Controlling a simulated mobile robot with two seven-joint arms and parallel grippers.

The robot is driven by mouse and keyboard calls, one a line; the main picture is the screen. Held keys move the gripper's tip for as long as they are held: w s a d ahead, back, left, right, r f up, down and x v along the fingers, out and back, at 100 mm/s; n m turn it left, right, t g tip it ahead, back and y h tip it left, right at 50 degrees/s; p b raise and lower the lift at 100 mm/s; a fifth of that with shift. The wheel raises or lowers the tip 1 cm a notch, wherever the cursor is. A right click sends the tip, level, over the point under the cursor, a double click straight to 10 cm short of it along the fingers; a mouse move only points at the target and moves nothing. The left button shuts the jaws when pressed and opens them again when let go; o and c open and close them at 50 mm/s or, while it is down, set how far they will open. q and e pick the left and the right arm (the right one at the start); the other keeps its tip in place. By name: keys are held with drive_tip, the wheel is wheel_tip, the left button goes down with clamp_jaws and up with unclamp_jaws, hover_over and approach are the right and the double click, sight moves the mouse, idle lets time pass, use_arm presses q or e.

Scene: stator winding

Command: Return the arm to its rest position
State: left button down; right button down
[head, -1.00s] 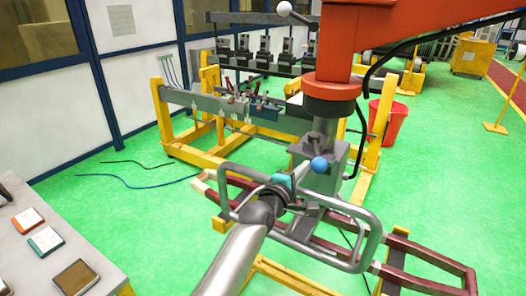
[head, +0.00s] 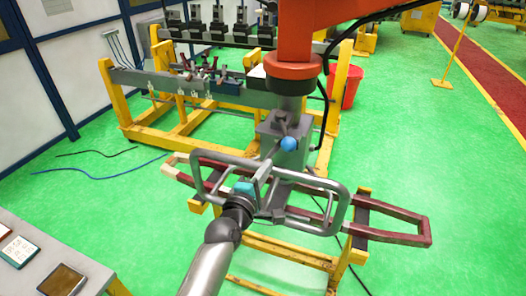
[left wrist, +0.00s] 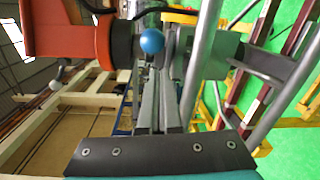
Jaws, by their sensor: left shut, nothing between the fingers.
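My left arm comes up from the bottom of the head view. Its gripper (head: 265,175) is shut and empty, among the bars of the grey tubular handle frame (head: 322,228) under the orange machine arm (head: 308,30). A lever with a blue ball knob (head: 289,143) stands just above and beyond the fingertips. In the left wrist view the two fingers (left wrist: 158,108) lie together, with the blue knob (left wrist: 151,41) near their tips and a tube of the frame (left wrist: 203,60) close on their right. I cannot tell whether the fingers touch the frame. My right gripper is not in view.
A long dark-red frame (head: 412,238) on yellow supports lies below the handle frame. A yellow stand (head: 142,128) is behind it, with a red bucket (head: 347,88) at the right. A grey table (head: 60,255) is at lower left. Green floor is open on both sides.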

use_arm(q)
drive_tip(key=s+a+f+m+g+y+b, duration=0.1)
drive_tip(key=s+a+f+m+g+b, duration=0.45)
drive_tip(key=f, duration=0.95)
drive_tip(key=s+f+m+y+b, duration=0.1)
drive_tip(key=s+f+y+b, duration=0.15)
drive_tip(key=s+f, duration=0.9)
drive_tip(key=s+a+f+m+g+b, duration=0.25)
drive_tip(key=f+b, duration=0.25)
drive_tip(key=f, duration=1.3)
drive_tip(key=s+a+f+m+g+y+b, duration=0.1)
drive_tip(key=s+a+f+m+g+b, duration=0.2)
drive_tip(key=s+f, duration=0.9)
drive_tip(key=s+a+f+m+g+y+b, duration=0.2)
drive_tip(key=s+a+f+m+g+b, duration=0.2)
drive_tip(key=s+f, duration=0.9)
drive_tip(key=s+a+m+b, duration=0.2)
drive_tip(key=s+a+b, duration=0.2)
drive_tip(key=s+a, duration=0.1)
drive_tip(key=shift+s, duration=0.85)
